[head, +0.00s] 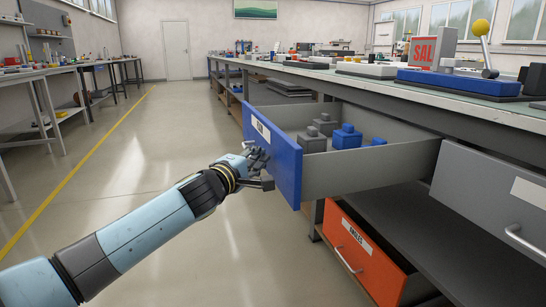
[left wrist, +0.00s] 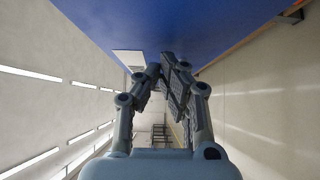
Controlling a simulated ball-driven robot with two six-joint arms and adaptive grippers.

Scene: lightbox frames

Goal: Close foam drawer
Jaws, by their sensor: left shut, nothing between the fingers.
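The blue-fronted drawer (head: 285,165) is pulled far out from under the long workbench, with a white label near its front's top left. Grey and blue blocks (head: 345,137) lie inside it. My left gripper (head: 262,168) is at the outer face of the blue front, near its left part. In the left wrist view the left gripper's fingers (left wrist: 168,65) are shut with nothing between them, and the blue front (left wrist: 170,25) fills the top. I cannot tell whether the fingers touch it. My right gripper is not in view.
An orange drawer (head: 358,250) below stands partly open. A grey drawer (head: 490,195) with a handle is at the right. The floor aisle (head: 130,150) at the left is clear.

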